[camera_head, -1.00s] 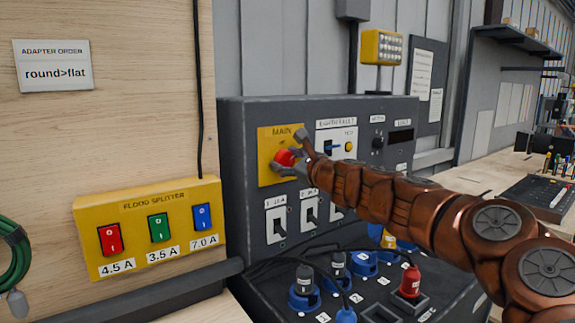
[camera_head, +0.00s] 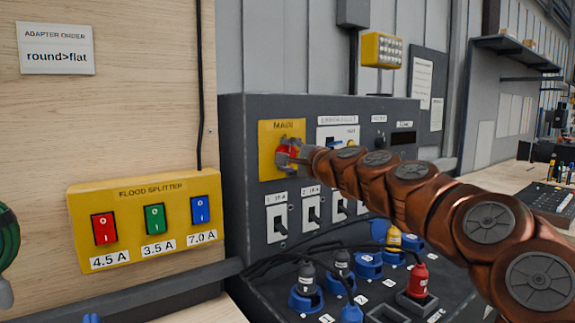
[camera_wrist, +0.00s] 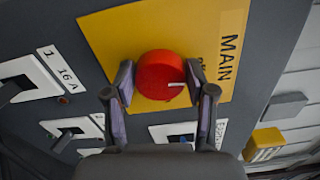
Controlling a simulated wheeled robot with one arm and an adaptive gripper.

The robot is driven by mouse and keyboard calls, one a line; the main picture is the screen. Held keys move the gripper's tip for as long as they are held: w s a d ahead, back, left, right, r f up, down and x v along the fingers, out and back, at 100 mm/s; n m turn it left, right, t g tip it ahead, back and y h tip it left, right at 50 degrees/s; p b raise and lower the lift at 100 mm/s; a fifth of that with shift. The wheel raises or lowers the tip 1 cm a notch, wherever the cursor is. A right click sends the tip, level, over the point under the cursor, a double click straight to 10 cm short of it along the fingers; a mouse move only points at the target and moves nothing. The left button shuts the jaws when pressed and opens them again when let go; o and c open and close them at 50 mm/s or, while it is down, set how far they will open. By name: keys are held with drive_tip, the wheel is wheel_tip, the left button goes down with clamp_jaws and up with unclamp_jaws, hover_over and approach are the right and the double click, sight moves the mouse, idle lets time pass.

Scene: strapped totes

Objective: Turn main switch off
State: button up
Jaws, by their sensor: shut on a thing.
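The main switch is a round red knob (camera_wrist: 160,76) with a white mark, on a yellow plate (camera_wrist: 112,35) labelled MAIN. In the head view the knob (camera_head: 286,150) sits on its yellow plate (camera_head: 269,168) at the upper left of the dark distribution box. My gripper (camera_wrist: 160,85) has one finger on each side of the knob and is shut on it. In the head view my gripper (camera_head: 292,155) covers part of the knob. In the wrist view the white mark points toward the right finger.
Breaker switches (camera_head: 280,218) sit below the main plate. Blue plugs (camera_head: 306,299) and a red plug (camera_head: 417,280) with black cables fill the box's lower slope. A yellow flood splitter (camera_head: 146,218) is mounted to the left.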

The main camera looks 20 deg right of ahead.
drive_tip(key=shift+f+n+b, duration=0.1)
drive_tip(key=shift+n+b, duration=0.45)
drive_tip(key=shift+n, duration=0.35)
drive_tip(key=o, duration=1.1)
drive_tip(key=shift+o, duration=0.2)
drive_tip(key=shift+s, duration=0.1)
drive_tip(key=s+d, duration=0.2)
drive_tip(key=s, duration=0.9)
drive_tip(key=shift+s+d, duration=0.15)
drive_tip(key=shift+s, duration=0.2)
